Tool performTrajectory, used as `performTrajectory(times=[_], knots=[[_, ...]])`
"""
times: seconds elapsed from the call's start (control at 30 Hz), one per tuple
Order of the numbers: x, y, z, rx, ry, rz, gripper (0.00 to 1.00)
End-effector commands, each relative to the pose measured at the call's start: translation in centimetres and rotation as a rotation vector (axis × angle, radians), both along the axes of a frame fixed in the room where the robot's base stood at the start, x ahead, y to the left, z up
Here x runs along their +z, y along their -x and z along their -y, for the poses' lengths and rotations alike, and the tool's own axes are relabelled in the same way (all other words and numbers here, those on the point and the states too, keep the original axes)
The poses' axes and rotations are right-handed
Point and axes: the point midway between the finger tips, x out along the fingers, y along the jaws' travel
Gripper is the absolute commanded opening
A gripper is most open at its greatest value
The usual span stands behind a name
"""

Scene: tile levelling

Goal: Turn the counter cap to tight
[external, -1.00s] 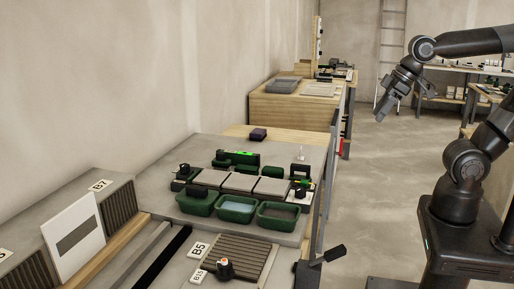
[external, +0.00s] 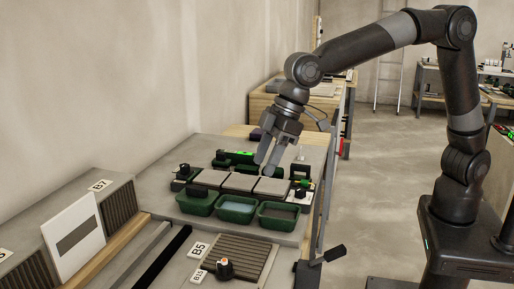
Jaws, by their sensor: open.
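My gripper (external: 264,168) is open and empty, with its fingers pointing down over the back of the grey tiles (external: 241,182). Its height above them is hard to judge. I cannot tell for sure which part is the counter cap. A small dark knob (external: 301,193) sits on a white plate at the right end of the tile row, to the right of my gripper. Another dark knob (external: 183,169) stands at the left end. No marking for tight is readable.
Green trays (external: 237,210) stand in front of the tiles. A green-lit level (external: 236,156) lies behind them. A black upright frame (external: 300,171) stands at the right. A black lever (external: 327,255) sticks out at the front right bench edge.

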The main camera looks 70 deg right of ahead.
Motion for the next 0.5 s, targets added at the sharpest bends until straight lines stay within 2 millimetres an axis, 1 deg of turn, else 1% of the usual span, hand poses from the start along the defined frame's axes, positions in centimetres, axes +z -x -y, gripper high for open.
performTrajectory(times=[0.03, 0.1, 0.2, 0.3, 0.33, 0.4, 0.5], knots=[[-1.4, -0.4, -2.5, 0.031, 0.006, -0.005, 0.50], [-3.0, -0.8, -5.4, 0.068, 0.012, -0.007, 0.50], [-5.0, -1.1, -8.8, 0.110, 0.017, -0.007, 0.50], [-6.3, -1.1, -11.1, 0.138, 0.019, -0.006, 0.50], [-6.6, -1.1, -11.6, 0.144, 0.021, -0.007, 0.50], [-7.1, -1.1, -12.3, 0.154, 0.021, -0.006, 0.50], [-7.7, -1.2, -12.8, 0.158, 0.022, -0.008, 0.50]])
